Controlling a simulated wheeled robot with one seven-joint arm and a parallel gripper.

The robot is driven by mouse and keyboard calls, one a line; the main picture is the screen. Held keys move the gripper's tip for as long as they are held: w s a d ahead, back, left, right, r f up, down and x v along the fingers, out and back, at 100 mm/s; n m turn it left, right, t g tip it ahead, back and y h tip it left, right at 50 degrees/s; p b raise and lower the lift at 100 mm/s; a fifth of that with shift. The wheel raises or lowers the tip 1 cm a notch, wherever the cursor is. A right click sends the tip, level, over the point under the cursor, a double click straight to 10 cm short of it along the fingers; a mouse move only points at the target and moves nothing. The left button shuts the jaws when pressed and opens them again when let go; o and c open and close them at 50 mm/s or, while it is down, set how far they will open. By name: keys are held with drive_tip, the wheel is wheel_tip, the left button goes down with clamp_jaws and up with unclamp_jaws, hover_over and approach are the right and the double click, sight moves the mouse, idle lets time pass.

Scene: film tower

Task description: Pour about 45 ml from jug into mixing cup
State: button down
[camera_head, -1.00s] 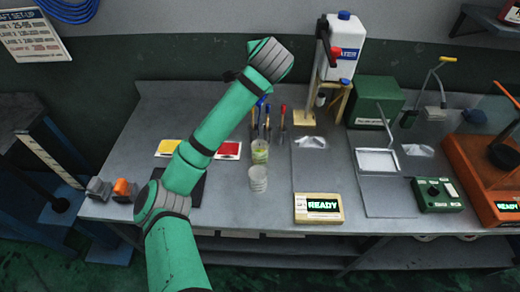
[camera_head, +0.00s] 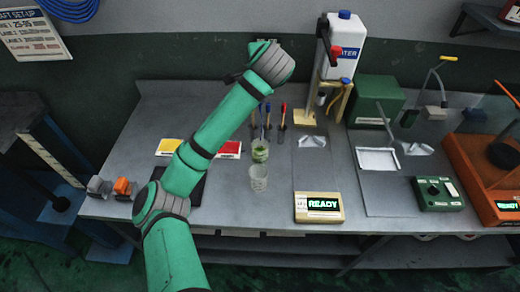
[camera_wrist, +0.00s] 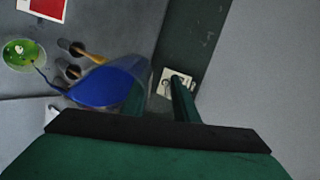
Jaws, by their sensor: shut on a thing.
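The jug (camera_wrist: 100,88), a clear vessel holding blue liquid, is tilted in the wrist view, its liquid gathered toward the left end. My gripper (camera_wrist: 150,112) is shut on it; the jaws are partly hidden. A thin blue streak runs from the jug's left end to a cup with green contents (camera_wrist: 22,53), which looks like the mixing cup. In the head view this cup (camera_head: 260,152) stands upright on the bench, below and just left of my wrist. My arm hides the jug and jaws there.
A clear cup (camera_head: 258,177) stands just in front of the green-filled cup. Spatulas with blue and red handles (camera_head: 283,118) stand behind it. A beige unit reading READY (camera_head: 319,207) and a white water tank (camera_head: 344,45) are to the right. Yellow and red cards (camera_head: 229,150) lie left.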

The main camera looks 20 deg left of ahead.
drive_tip(key=shift+w+a, duration=0.1)
drive_tip(key=shift+a, duration=0.05)
idle(0.3)
drive_tip(key=shift+a+t, duration=0.15)
drive_tip(key=shift+t, duration=0.15)
drive_tip(key=shift+w+r+g, duration=0.1)
drive_tip(key=shift+w+g, duration=0.2)
drive_tip(key=shift+g, duration=0.2)
drive_tip(key=shift+w+a+g+h, duration=0.1)
drive_tip(key=shift+w+g+h, duration=0.25)
drive_tip(key=shift+g+h, duration=0.4)
drive_tip(key=shift+w+a+f+g+h, duration=0.1)
drive_tip(key=shift+w+f+g+h, duration=0.05)
drive_tip(key=shift+f+g, duration=0.3)
drive_tip(key=shift+w+f+g+h, duration=0.1)
drive_tip(key=shift+w+f+g, duration=0.05)
drive_tip(key=shift+f+g, duration=0.3)
